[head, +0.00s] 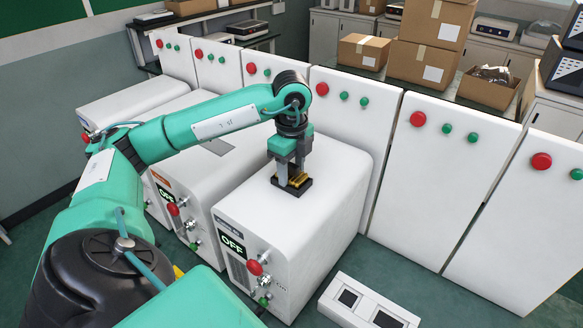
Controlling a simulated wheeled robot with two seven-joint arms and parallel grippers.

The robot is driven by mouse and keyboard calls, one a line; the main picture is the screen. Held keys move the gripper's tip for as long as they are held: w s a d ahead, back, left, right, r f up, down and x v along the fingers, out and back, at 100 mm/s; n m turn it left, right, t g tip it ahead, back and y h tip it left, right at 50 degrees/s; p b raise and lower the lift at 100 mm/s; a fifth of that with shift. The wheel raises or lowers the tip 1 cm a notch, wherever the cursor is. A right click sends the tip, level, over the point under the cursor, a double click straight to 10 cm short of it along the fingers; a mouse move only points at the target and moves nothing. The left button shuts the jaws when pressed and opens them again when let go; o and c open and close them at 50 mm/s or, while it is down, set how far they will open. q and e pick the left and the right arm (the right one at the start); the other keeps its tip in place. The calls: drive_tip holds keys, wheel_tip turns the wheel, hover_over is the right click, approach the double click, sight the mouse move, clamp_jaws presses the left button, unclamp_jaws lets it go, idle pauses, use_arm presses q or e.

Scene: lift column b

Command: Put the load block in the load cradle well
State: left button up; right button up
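A small black cradle-like holder (305,185) sits on the white rounded top of a cabinet whose display reads OFF. A yellow-gold piece (297,180), perhaps the load block, shows low in this holder. My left gripper (292,172) points straight down over the holder, its two grey fingers reaching into or just above it. The fingers hide part of the holder and of the yellow piece. I cannot tell whether they are closed on it or whether it rests fully in the well. My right gripper is not in view.
A white box with two dark square recesses (366,302) stands at the bottom right. White cabinets (163,150) stand to the left. Tall white panels (430,165) with red and green buttons form a row behind. Cardboard boxes (422,62) sit on the back counter.

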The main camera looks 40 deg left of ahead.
sight(292, 164)
use_arm(q)
drive_tip(key=shift+o, duration=1.4)
drive_tip(key=shift+r, duration=0.1)
drive_tip(key=shift+r, duration=0.35)
wheel_tip(292, 164, up, 4)
drive_tip(key=shift+r+b, duration=0.1)
drive_tip(key=shift+b, duration=0.65)
wheel_tip(292, 164, up, 9)
drive_tip(key=p, duration=0.2)
drive_tip(key=shift+s+f, duration=0.1)
drive_tip(key=shift+f, duration=0.1)
